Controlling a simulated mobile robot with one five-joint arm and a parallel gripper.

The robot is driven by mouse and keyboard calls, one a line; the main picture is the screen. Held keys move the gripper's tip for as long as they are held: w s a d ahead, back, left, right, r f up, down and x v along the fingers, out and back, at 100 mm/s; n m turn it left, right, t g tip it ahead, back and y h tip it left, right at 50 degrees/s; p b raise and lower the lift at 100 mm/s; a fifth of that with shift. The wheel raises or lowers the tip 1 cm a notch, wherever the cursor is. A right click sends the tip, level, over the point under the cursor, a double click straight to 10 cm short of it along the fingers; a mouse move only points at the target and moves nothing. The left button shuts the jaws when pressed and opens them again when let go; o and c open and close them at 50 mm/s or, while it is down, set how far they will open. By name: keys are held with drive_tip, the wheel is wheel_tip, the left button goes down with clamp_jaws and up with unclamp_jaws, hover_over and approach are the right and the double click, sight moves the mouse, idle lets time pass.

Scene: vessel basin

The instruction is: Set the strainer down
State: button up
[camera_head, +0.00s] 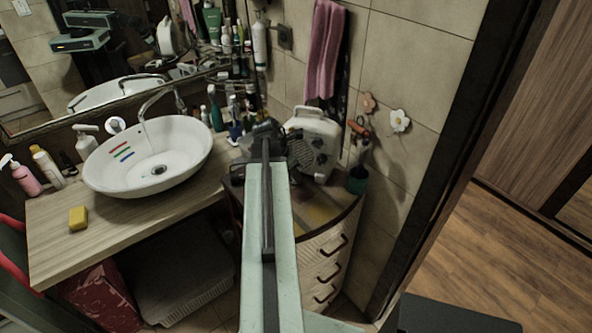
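My arm reaches forward over the small corner cabinet (325,245). My gripper (264,130) is at its far end, dark and small, beside the white appliance on the cabinet. Its fingers are too small and dark to show whether they are open or shut. A dark, round, mesh-like thing (301,151) shows just right of my gripper, in front of the white appliance. It may be the strainer, but I cannot tell for certain. I cannot tell whether it is held or touches the cabinet top. My arm hides part of the cabinet top.
A white basin (150,155) with coloured stripes stands on the wooden counter (125,225), with a yellow sponge (78,218) near its front edge. Bottles crowd the wall behind. The counter's front is mostly clear.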

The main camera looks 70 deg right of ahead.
drive_tip(key=shift+r+p, duration=0.55)
drive_tip(key=shift+r, duration=0.05)
drive_tip(key=p+v, duration=1)
drive_tip(key=v, duration=0.1)
drive_tip(key=shift+w+a, duration=0.1)
drive_tip(key=shift+w, duration=0.05)
